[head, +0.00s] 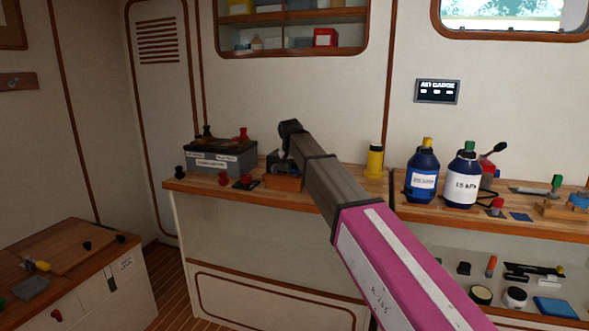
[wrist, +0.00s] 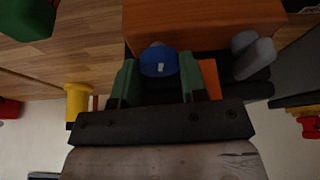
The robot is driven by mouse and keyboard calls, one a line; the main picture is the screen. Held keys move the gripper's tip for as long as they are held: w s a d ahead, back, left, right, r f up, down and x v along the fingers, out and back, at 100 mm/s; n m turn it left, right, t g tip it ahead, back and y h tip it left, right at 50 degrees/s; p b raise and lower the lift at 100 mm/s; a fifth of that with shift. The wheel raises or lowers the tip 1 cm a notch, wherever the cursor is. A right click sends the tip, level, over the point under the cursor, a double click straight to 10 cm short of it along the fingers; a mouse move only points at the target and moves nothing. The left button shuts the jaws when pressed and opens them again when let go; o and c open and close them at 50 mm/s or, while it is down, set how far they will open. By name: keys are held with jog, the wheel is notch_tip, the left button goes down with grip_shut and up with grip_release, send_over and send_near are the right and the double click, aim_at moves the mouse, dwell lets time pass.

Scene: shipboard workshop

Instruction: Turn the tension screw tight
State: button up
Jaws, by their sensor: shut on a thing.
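In the wrist view a round blue knob (wrist: 158,62) with a small pale mark sits between the two green fingers of my gripper (wrist: 158,78). I take this knob to be the tension screw. The fingers are closed against its sides. The knob is in front of an orange-brown wooden block (wrist: 205,22), with dark parts around it. A grey rounded piece (wrist: 252,50) is to the right of the fingers. In the head view my arm reaches over the bench to the wooden block (head: 283,182); the knob is hidden there.
A yellow bottle (head: 375,160) stands to the right, then blue (head: 421,180) and white-labelled (head: 461,185) bottles. Small red and black pieces lie near the bench's front edge.

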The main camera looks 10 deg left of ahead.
jog(key=shift+m, duration=0.5)
jog(key=o, duration=0.6)
jog(key=shift+o, duration=0.2)
jog(key=v, duration=1.1)
jog(key=shift+a, duration=0.15)
